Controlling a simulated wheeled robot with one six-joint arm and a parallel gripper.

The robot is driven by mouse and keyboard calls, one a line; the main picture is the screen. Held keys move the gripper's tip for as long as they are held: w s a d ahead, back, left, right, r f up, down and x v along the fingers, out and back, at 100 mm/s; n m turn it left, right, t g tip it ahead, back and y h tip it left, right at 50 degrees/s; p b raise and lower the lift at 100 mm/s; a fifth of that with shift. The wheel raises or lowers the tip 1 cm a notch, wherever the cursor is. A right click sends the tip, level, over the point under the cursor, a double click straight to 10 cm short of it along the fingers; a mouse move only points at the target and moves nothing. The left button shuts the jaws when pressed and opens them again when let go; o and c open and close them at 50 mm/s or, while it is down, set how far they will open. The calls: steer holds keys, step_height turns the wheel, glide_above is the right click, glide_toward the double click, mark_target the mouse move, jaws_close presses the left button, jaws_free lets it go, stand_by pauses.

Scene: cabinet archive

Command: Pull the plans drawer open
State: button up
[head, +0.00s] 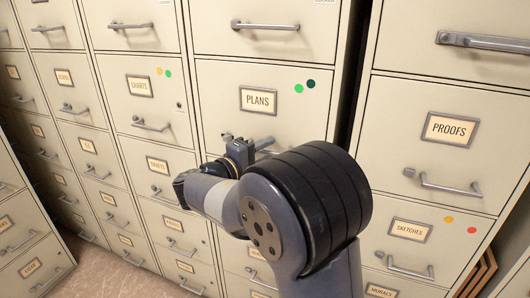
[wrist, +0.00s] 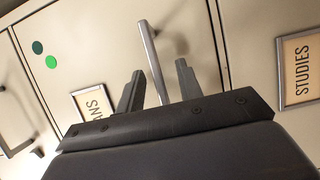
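The plans drawer (head: 228,97) is a cream cabinet front with a PLANS label (head: 257,99) and two green dots at its upper right. It looks shut, level with the fronts around it. Its grey bar handle (head: 265,143) is partly hidden by my gripper in the head view. In the wrist view the handle (wrist: 149,55) runs between the two dark fingers of my gripper (wrist: 159,68). The fingers are apart, one on each side of the bar, with gaps visible. I cannot tell how deep they reach around it.
The STUDIES label (wrist: 300,66) is on the drawer below. The proofs drawer (head: 395,130) stands in the cabinet to the right, across a dark gap. The charts drawer (head: 118,110) is to the left. Bare floor (head: 95,270) shows at lower left.

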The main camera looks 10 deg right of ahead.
steer(key=shift+c, duration=0.5)
jaws_close()
